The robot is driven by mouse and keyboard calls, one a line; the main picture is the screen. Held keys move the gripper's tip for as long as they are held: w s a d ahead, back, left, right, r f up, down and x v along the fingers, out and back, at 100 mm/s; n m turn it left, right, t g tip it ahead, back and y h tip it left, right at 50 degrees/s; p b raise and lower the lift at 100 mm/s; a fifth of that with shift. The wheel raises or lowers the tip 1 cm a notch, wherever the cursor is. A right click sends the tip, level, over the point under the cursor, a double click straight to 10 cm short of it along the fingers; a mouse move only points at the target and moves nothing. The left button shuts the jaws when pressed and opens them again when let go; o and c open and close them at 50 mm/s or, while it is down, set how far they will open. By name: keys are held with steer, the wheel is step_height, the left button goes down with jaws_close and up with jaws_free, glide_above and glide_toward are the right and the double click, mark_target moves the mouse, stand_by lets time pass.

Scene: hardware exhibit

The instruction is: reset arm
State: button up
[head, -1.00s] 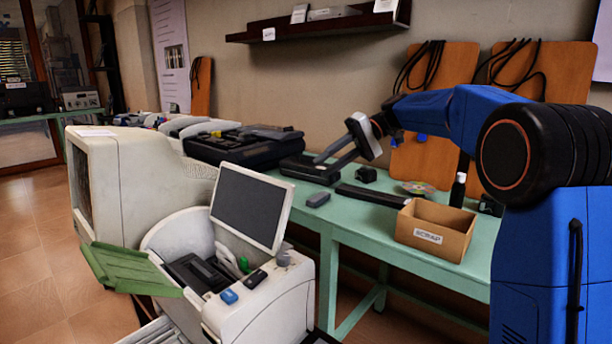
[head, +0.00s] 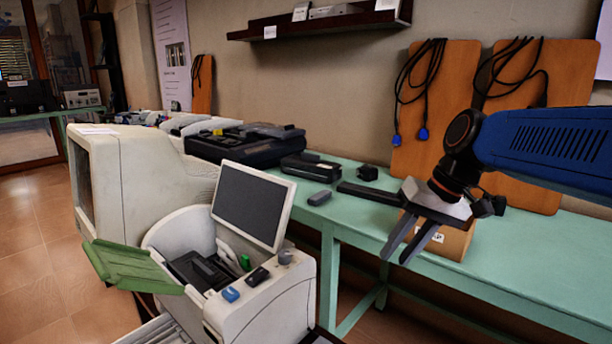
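My gripper (head: 397,252) hangs at the right in the head view, its two grey fingers pointing down and to the left. The fingers are spread apart with nothing between them. My blue arm comes in from the right edge. The gripper appears in front of the cardboard scrap box (head: 455,241) on the green table (head: 510,270) and hides much of it, including part of its label. I cannot tell how far the gripper is from the box.
A white machine with a tilted screen (head: 250,205) and green tray (head: 130,266) stands in the foreground, beside a beige monitor (head: 130,185). Black devices (head: 245,142), a flat black bar (head: 370,194) and a small grey block (head: 319,198) lie on the table. Cabled boards (head: 435,110) lean behind.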

steer(key=s+d+f+t+h, duration=0.1)
steer(key=s+d+f+h, duration=0.1)
steer(key=s+d+f, duration=0.3)
steer(key=s+d+f+t+h, duration=0.2)
steer(key=s+d+f, duration=0.3)
steer(key=s+f, duration=0.2)
steer(key=s, duration=0.2)
steer(key=shift+s+f+m+h, duration=0.3)
steer(key=shift+s+f, duration=0.05)
steer(key=shift+s, duration=0.05)
stand_by(1.1)
